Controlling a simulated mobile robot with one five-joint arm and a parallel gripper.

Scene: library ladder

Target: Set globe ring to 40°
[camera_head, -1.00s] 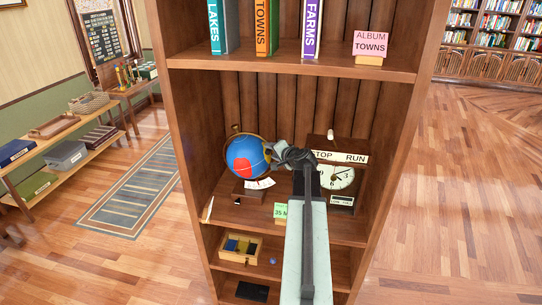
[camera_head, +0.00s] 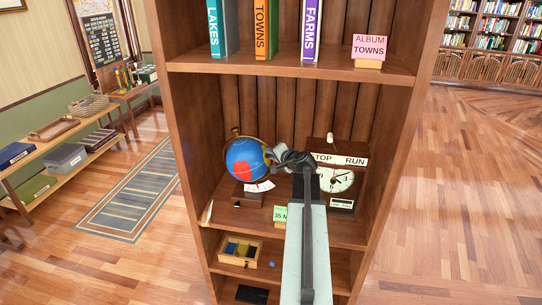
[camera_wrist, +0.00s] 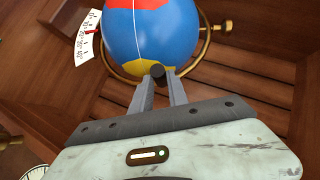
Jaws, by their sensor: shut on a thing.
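The globe (camera_head: 243,160) is blue with red and yellow patches. It stands on a wooden base (camera_head: 241,196) on the middle shelf, tilted in a brass ring (camera_wrist: 132,77). A white curved scale (camera_wrist: 86,38) with degree marks shows beside it, with a small red pointer (camera_wrist: 90,31); I cannot read the exact value. The scale also shows in the head view (camera_head: 259,186). My gripper (camera_wrist: 158,78) is shut on a dark knob (camera_wrist: 158,70) at the globe's edge. In the head view my gripper (camera_head: 273,157) reaches the globe's right side, and the knob is hidden.
A clock box (camera_head: 341,179) marked RUN stands close to the right of my arm. A green card (camera_head: 281,214) is at the shelf's front. Cabinet side walls bound the space; floor is clear to the right.

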